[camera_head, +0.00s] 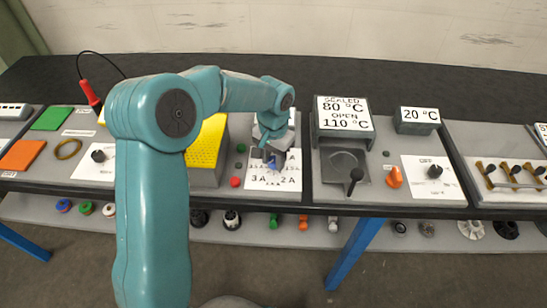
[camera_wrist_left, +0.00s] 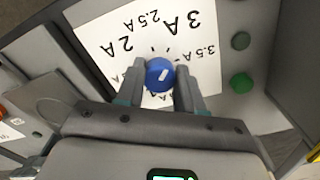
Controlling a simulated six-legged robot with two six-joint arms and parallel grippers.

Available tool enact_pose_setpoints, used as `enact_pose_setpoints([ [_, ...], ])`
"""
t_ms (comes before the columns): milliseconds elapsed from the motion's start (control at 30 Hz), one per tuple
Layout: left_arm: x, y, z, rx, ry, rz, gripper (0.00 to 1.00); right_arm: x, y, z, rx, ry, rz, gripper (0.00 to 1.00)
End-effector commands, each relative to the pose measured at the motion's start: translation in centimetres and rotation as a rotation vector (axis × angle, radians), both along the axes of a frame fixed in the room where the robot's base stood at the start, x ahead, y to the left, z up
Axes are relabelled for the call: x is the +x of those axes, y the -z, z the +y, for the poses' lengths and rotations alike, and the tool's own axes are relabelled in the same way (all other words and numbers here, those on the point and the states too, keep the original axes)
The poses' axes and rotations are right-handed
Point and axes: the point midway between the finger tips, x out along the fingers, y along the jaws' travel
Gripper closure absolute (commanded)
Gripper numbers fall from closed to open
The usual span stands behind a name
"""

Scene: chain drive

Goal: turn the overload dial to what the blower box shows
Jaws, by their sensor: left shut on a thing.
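The overload dial is a round blue knob (camera_wrist_left: 159,74) with a short white mark slanting up and to the right in the left wrist view. It sits on a white scale card (camera_wrist_left: 100,38) printed 2 A, 2.5 A, 3 A, 3.5 A and more, partly covered by my fingers. My left gripper (camera_wrist_left: 160,82) is shut on the knob, one finger on each side. In the head view my left gripper (camera_head: 271,156) is over the card (camera_head: 270,182) and hides most of the knob. I cannot make out a reading on a blower box. My right gripper is not in view.
A yellow perforated block (camera_head: 206,145) stands left of the card, with a red button (camera_head: 235,182) between. To the right are a box marked SEALED 80 °C, OPEN 110 °C (camera_head: 343,114), a black lever (camera_head: 355,178), an orange knob (camera_head: 395,177) and a 20 °C box (camera_head: 417,116).

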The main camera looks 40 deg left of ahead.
Motion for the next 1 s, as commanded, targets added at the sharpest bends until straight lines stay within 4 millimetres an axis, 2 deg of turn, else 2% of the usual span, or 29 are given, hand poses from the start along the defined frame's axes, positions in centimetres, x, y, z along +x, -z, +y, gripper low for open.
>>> enact_pose_setpoints([
  [100,0.1,-0.2,0.1,0.001,-0.001,-0.006,0.94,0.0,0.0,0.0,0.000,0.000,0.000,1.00],
  [133,0.1,-0.2,0.1,0.001,-0.001,-0.006,0.57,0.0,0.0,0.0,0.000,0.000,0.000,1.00],
  [200,0.1,-0.1,0.0,0.001,-0.001,-0.006,0.37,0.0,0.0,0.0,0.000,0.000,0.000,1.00],
  [567,0.1,-0.6,0.0,0.001,-0.001,-0.004,0.37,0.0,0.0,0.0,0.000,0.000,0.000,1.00],
  [733,0.2,-3.6,0.0,0.001,-0.001,-0.009,0.37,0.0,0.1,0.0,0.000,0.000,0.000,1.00],
  [1000,0.1,-10.9,0.0,0.001,-0.001,-0.009,0.37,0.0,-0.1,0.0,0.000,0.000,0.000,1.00],
])
